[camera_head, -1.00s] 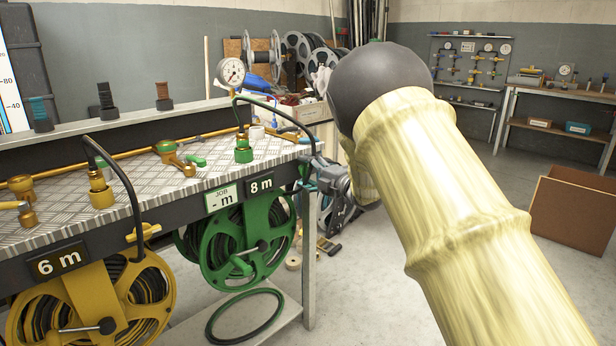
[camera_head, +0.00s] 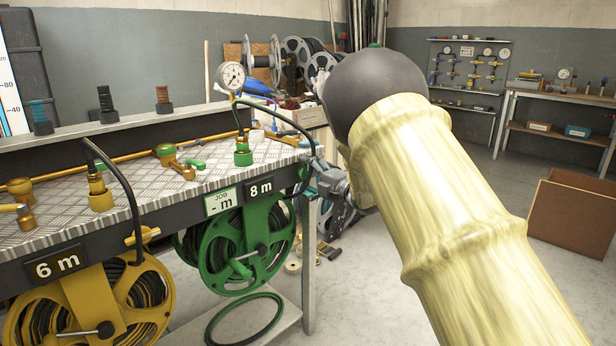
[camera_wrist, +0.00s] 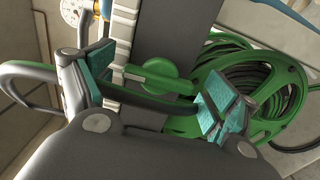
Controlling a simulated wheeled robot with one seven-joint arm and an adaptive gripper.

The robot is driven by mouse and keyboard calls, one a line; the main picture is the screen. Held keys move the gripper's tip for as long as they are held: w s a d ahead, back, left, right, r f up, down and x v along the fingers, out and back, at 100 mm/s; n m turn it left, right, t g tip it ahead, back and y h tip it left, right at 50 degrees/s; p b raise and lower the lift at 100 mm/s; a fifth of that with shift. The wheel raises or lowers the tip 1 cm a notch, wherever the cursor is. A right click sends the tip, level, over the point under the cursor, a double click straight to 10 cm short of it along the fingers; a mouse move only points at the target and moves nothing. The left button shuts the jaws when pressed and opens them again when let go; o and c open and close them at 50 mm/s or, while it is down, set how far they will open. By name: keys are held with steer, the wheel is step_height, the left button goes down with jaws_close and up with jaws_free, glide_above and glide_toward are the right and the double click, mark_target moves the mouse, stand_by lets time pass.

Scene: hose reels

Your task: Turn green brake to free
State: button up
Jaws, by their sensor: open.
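My gripper (camera_head: 314,178) is at the bench's right front corner, beside the 8 m sign (camera_head: 261,188). In the wrist view my gripper (camera_wrist: 159,88) is open, with one teal-padded finger on each side of the brake. I cannot tell whether either finger touches it. The green reel (camera_head: 205,262) hangs below the bench; it also shows in the wrist view (camera_wrist: 298,78).
A dark hose (camera_wrist: 150,98) crosses the space between my fingers in the wrist view. A pressure gauge (camera_head: 231,75) stands behind the green fitting (camera_head: 243,156). The yellow reel (camera_head: 30,318) and yellow brake (camera_head: 143,236) are to the left.

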steer(key=v, duration=1.2)
